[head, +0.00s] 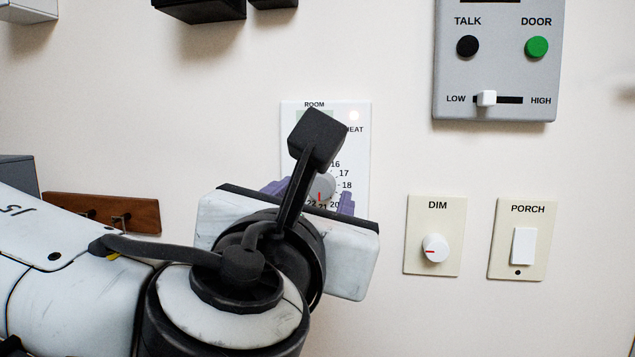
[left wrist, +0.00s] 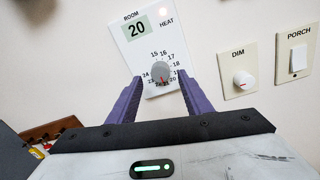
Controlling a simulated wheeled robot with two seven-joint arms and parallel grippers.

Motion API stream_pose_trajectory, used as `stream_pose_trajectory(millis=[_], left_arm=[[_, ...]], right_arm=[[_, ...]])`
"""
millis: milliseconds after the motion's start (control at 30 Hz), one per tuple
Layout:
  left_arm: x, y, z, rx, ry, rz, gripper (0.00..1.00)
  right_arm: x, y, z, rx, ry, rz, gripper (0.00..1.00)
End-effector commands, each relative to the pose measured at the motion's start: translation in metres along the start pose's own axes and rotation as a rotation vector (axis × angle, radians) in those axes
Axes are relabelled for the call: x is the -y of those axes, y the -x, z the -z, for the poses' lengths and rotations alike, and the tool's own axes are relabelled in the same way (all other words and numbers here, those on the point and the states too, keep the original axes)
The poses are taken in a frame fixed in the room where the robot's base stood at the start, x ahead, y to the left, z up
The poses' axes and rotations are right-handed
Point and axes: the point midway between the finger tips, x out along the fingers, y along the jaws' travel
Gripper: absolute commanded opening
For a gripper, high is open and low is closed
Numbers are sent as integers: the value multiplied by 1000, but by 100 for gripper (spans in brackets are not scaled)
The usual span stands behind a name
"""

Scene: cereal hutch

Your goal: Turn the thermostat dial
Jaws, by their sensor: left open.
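The thermostat (head: 361,150) is a white wall plate, partly hidden behind my left arm in the head view. In the left wrist view the thermostat (left wrist: 143,48) shows a display reading 20, with ROOM and HEAT labels. Its round grey dial (left wrist: 160,74) has numbers around it and a red mark pointing down, near 21. Part of the dial (head: 324,187) also shows in the head view. My left gripper (left wrist: 160,77) is open, its purple fingers on either side of the dial; contact cannot be told. In the head view the left gripper (head: 311,195) mostly hides the plate's lower part.
A DIM knob plate (head: 447,216) and a PORCH switch plate (head: 541,216) are to the right. A grey intercom panel (head: 501,70) with TALK and DOOR buttons and a slider is above them. A brown hook rack (head: 140,211) is on the left. Dark boxes (head: 201,10) are at the top.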

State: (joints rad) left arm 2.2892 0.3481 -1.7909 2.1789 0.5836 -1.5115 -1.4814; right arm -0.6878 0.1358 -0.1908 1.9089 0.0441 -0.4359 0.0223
Motion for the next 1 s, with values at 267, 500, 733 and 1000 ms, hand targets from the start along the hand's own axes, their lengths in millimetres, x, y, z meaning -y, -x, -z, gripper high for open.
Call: stream_pose_trajectory(millis=[267,500,733,1000], left_arm=[[0,-30,0,0,1,1,45],[1,-33,0,0,1,2,45],[1,-33,0,0,1,2,18],[1,-33,1,0,10,1,4]], right_arm=[[1,6,6,1,0,0,0],[1,6,6,1,0,0,0],[1,6,6,0,0,0,0],[0,5,5,0,0,0,0]])
